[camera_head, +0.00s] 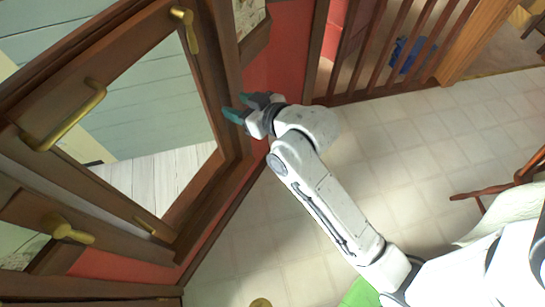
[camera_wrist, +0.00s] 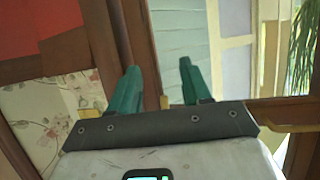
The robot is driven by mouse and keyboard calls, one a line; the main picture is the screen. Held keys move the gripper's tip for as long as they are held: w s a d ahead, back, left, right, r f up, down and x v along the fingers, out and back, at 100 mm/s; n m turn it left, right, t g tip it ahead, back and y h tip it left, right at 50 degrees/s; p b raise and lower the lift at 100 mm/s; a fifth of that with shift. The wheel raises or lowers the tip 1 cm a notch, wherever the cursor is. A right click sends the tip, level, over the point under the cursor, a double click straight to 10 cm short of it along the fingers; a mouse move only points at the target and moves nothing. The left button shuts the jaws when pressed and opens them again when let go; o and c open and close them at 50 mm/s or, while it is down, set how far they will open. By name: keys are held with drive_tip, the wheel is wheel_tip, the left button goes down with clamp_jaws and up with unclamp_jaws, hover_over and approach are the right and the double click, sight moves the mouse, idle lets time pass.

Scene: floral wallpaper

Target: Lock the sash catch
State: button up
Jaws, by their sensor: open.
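A brown wooden window sash with a large pane fills the left of the head view. Brass fittings sit on its frame: one at the upper corner (camera_head: 185,22), one at the lower left (camera_head: 72,232), and a long brass handle (camera_head: 68,118) on the left rail. I cannot tell for certain which fitting is the sash catch. My gripper (camera_head: 240,106) is open, with teal fingers apart, beside the right edge of the frame and below the upper fitting. In the wrist view nothing clearly sits between the fingers. Parts of a brass bar (camera_wrist: 285,128) show behind the gripper's palm.
A red wall (camera_head: 285,50) adjoins the window frame. A wooden railing (camera_head: 400,50) stands at the top, with a blue thing (camera_head: 410,55) behind it. A wooden chair (camera_head: 500,190) is at the right. The tiled floor (camera_head: 390,140) between is largely clear.

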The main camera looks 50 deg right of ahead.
drive_tip(key=s+a+f+g, duration=0.1)
drive_tip(key=s+f+g, duration=0.5)
drive_tip(key=s+f, duration=0.4)
drive_tip(key=shift+s+a+f+b, duration=0.15)
drive_tip(key=shift+s+f+b, duration=0.15)
drive_tip(key=shift+f, duration=0.15)
drive_tip(key=shift+c, duration=0.3)
